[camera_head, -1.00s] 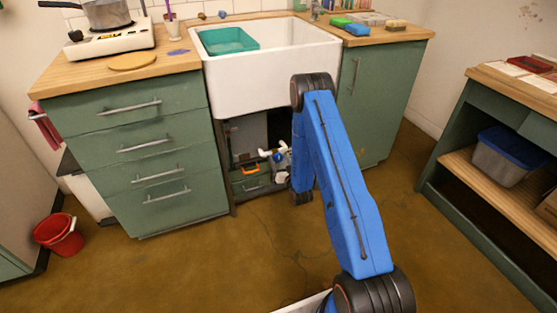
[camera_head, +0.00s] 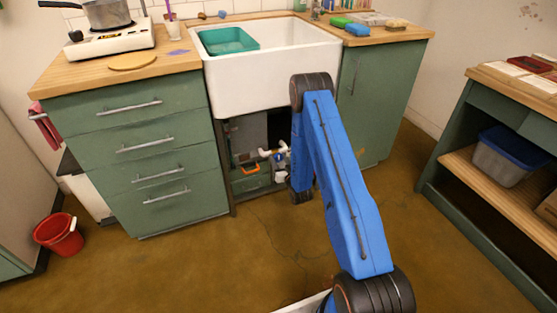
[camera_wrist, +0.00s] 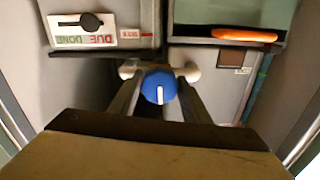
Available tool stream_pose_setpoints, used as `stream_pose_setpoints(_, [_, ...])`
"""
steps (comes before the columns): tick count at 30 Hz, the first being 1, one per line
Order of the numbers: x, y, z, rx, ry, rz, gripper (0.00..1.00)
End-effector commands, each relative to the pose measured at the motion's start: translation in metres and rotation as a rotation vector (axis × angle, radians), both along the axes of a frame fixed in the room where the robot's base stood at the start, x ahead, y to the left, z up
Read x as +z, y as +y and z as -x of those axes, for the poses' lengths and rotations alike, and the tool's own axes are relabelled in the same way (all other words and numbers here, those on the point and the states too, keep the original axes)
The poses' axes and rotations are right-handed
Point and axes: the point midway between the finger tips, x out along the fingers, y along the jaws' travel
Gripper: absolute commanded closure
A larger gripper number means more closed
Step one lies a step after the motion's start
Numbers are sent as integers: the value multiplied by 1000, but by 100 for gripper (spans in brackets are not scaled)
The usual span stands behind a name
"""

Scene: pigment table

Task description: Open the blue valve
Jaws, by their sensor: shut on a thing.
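The blue valve (camera_wrist: 158,86) is a round blue knob with a white line on its face, which runs up and down in the wrist view. It sits on a white pipe fitting (camera_wrist: 127,69) under the sink. My gripper (camera_wrist: 160,96) is shut on the blue valve, with one finger on each side of it. In the head view my blue arm reaches into the opening under the sink and hides most of my gripper. White pipe (camera_head: 266,153) shows just left of the arm there.
Green cabinets (camera_head: 150,155) flank the opening on both sides. A red bucket (camera_head: 58,236) stands at left. The floor before the sink is clear.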

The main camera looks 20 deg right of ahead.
Motion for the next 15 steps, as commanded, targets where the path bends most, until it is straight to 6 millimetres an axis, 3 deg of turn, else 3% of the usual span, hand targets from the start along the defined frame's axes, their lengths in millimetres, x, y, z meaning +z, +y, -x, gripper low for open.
stream_pose_setpoints(15, [0,0,1,0,-13,429,79])
